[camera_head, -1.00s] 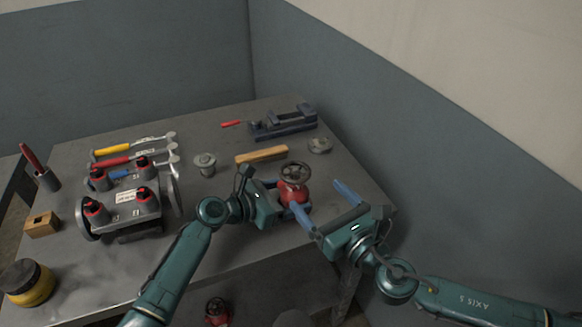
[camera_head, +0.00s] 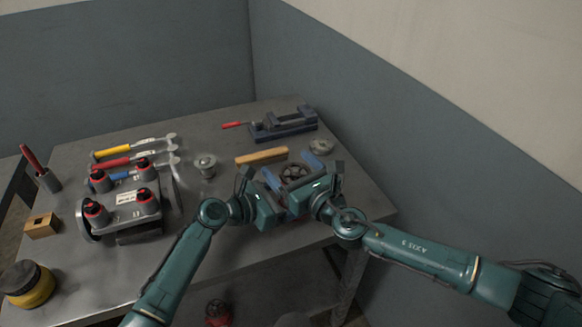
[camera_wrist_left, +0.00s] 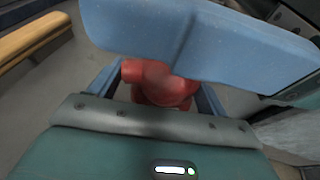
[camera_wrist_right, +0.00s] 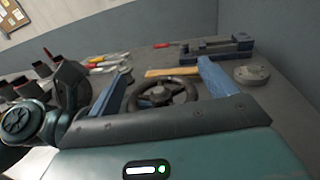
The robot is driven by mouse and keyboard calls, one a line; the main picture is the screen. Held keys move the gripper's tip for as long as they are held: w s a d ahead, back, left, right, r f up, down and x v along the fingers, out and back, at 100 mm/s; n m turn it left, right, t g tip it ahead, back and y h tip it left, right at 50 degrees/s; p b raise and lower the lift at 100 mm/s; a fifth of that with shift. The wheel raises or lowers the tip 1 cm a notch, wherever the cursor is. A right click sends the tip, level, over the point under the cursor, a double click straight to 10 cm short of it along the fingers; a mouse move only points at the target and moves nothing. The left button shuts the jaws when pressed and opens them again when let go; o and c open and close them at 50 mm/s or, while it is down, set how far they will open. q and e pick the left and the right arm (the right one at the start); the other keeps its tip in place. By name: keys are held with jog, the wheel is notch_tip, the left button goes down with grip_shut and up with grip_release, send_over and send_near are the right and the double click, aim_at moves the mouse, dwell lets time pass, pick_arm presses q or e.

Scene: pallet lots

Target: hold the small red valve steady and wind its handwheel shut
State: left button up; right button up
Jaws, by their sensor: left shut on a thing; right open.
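The small red valve (camera_wrist_left: 160,84) stands on the bench near its right front edge. In the left wrist view my left gripper (camera_wrist_left: 158,92) is shut on its red body, one finger on each side. Its dark spoked handwheel (camera_wrist_right: 163,93) faces up and shows in the head view (camera_head: 294,172). My right gripper (camera_wrist_right: 165,75) is open, with its blue fingers on either side of the handwheel; contact with the rim cannot be told. In the head view the right gripper (camera_head: 293,170) hides most of the valve body.
A wooden bar (camera_head: 262,157) lies just behind the valve, with a blue vise (camera_head: 284,123) beyond it. A grey round fitting (camera_head: 322,147) is at the back right.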

jog(key=shift+c, duration=0.5)
jog(key=c, duration=0.9)
jog(key=shift+o, duration=0.2)
jog(key=shift+m+h, duration=0.4)
jog(key=m+t+h, duration=0.1)
jog(key=h, duration=0.1)
jog(key=shift+m+t+h, duration=0.4)
jog(key=shift+w+d+m+t+h, duration=0.1)
jog(key=shift+d+m+t+h, duration=0.1)
jog(key=shift+m+h, duration=0.5)
jog(key=shift+d+m+t+h, duration=0.15)
jog(key=shift+m+h, duration=0.3)
jog(key=shift+h, duration=0.6)
jog(key=shift+w+d+m+t+h, duration=0.1)
jog(key=shift+m+t+h, duration=0.15)
jog(key=shift+m+h, duration=0.45)
jog(key=shift+h, duration=0.25)
